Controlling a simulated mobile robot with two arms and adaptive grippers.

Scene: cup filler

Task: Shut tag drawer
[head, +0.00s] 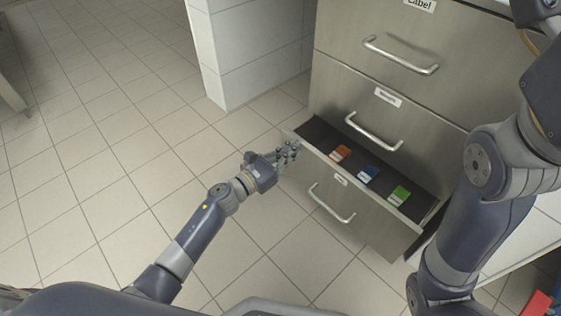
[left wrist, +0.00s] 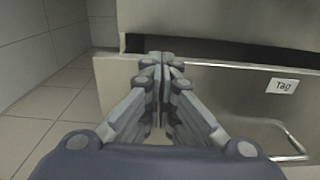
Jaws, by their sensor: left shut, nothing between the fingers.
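The tag drawer (head: 352,205) is the bottom drawer of a steel cabinet and stands pulled out. Its dark inside holds an orange item (head: 340,153), a blue item (head: 368,174) and a green item (head: 398,195). Its bar handle (head: 331,204) is on the front. In the left wrist view the drawer front (left wrist: 225,95) bears a "Tag" label (left wrist: 282,86). My left gripper (head: 291,150) is shut and empty at the left end of the drawer front, close to its top edge; I cannot tell if it touches. My right arm shows at the right, but its gripper is out of view.
Above are two shut drawers with handles, the middle one (head: 340,110) and the one labelled "Label" (head: 390,45). A white tiled wall block (head: 255,50) stands left of the cabinet. The tiled floor (head: 100,150) at the left is clear. A red object (head: 538,304) shows bottom right.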

